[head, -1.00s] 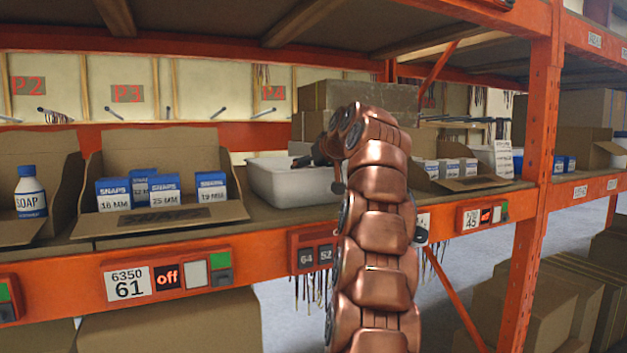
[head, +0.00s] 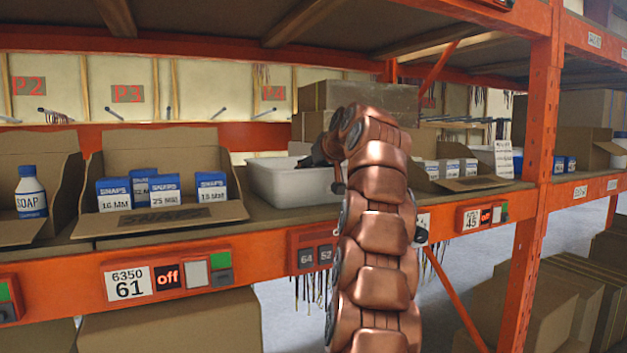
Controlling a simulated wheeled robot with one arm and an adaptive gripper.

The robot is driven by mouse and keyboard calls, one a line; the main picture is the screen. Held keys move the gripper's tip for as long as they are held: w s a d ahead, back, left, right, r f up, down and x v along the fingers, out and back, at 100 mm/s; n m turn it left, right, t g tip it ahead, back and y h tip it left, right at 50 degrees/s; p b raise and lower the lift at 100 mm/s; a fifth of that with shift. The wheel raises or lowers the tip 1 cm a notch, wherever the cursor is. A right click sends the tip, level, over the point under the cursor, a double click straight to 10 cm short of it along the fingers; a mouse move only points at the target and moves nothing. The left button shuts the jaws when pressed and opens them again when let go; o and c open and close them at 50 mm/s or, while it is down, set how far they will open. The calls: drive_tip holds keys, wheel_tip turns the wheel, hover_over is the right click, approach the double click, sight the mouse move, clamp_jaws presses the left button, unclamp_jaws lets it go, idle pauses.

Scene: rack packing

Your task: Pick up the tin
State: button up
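No tin can be made out in the head view. My gripper (head: 313,161) is a small dark shape at the end of my copper-coloured arm. It is over the rim of a white bin (head: 292,187) on the shelf. My arm hides the bin's right part, and the bin's inside is mostly out of sight. The gripper is too small and too dark to show whether its fingers are open or shut, or whether they hold anything.
Left of the bin stands an open cardboard box (head: 215,213) with several blue SNAPS boxes (head: 164,190). A SOAP bottle (head: 31,195) is farther left. Right of my arm is another open carton (head: 478,183). An orange upright (head: 541,150) and the shelf above bound the space.

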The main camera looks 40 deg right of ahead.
drive_tip(key=shift+r, duration=0.2)
wheel_tip(320, 180, up, 10)
drive_tip(key=p, duration=0.9)
drive_tip(key=shift+f, duration=0.15)
